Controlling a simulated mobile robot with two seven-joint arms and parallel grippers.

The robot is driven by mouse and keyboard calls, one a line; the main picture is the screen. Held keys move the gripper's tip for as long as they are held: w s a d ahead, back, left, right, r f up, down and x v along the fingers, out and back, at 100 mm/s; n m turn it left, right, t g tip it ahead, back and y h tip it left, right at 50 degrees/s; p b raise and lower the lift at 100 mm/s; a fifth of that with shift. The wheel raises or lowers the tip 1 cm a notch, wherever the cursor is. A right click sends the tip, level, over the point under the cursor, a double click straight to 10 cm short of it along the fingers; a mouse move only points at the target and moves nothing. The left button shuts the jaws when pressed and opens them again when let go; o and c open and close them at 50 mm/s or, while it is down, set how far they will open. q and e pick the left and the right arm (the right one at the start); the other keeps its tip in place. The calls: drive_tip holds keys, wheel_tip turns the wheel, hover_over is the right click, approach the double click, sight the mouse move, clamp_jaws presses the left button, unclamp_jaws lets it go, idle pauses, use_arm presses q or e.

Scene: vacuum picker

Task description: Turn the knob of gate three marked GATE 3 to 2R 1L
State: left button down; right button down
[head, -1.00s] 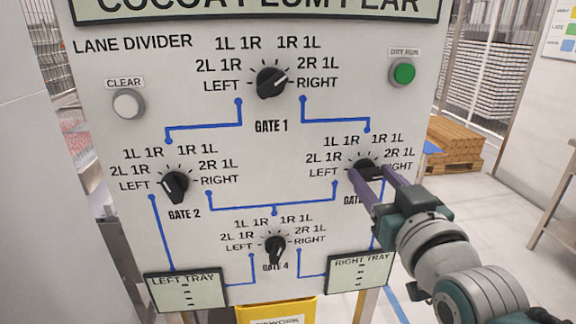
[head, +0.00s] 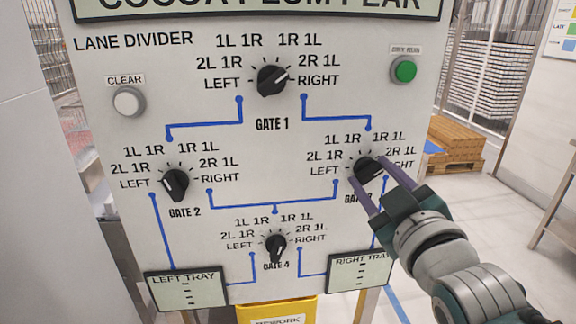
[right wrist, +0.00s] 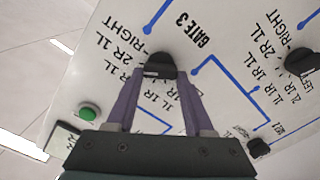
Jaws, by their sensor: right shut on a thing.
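The gate 3 knob (head: 368,168) is black and sits at the right of the grey lane divider panel (head: 100,215). My right gripper (head: 370,174) has its purple fingers on either side of it and is shut on it. In the right wrist view the knob (right wrist: 160,62) lies between the fingertips (right wrist: 160,74), beside the GATE 3 lettering. The 2R 1L label (head: 396,152) is up and right of the knob. The fingers partly cover the knob and its labels, so I cannot read its pointer exactly. My left gripper is not in view.
The gate 1 knob (head: 272,80), gate 2 knob (head: 175,183) and gate 4 knob (head: 276,247) are on the same panel. A green button (head: 404,70) is above gate 3, and a white CLEAR button (head: 127,101) is at upper left. The right tray display (head: 360,273) is below.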

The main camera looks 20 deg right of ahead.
idle(0.4)
drive_tip(key=shift+c, duration=1.4)
unclamp_jaws()
